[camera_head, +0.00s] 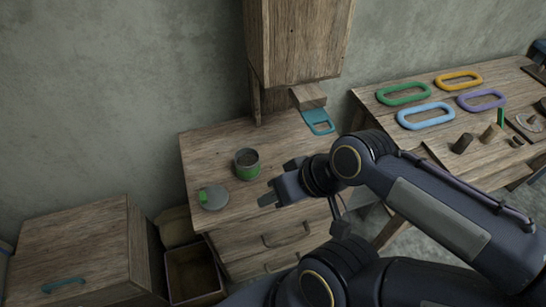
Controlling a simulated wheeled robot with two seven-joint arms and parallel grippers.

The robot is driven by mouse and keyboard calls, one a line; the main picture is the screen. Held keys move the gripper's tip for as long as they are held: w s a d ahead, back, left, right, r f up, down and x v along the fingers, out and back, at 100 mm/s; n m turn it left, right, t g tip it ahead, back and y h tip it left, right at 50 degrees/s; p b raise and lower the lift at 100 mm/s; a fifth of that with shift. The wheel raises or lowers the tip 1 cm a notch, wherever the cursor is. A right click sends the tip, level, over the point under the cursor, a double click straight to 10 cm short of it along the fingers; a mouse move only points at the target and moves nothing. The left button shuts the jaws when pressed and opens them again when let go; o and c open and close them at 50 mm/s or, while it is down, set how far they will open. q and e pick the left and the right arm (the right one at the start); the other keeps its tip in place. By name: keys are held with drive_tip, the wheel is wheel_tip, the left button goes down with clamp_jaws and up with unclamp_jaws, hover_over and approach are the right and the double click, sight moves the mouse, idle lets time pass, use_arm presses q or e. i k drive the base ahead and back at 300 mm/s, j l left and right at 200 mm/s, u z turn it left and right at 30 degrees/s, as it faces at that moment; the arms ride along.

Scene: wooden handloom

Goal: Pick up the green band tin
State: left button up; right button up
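The green band tin (247,170) stands upright on the wooden drawer cabinet top (222,146). It is a grey, open-topped can with a green band round its lower part. A round grey lid with a green knob (215,200) lies on the cabinet top in front and to the left of it. My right gripper (277,183) is just right of the tin, pointing left; its fingers look apart, with nothing visible between them. It appears clear of the tin. My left gripper is not in view.
A bench (384,118) at right holds coloured oval rings and pegs. A low wooden box (72,250) and an open bin (195,274) stand at lower left.

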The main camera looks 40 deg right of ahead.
sight(247, 159)
drive_tip(key=z, duration=1)
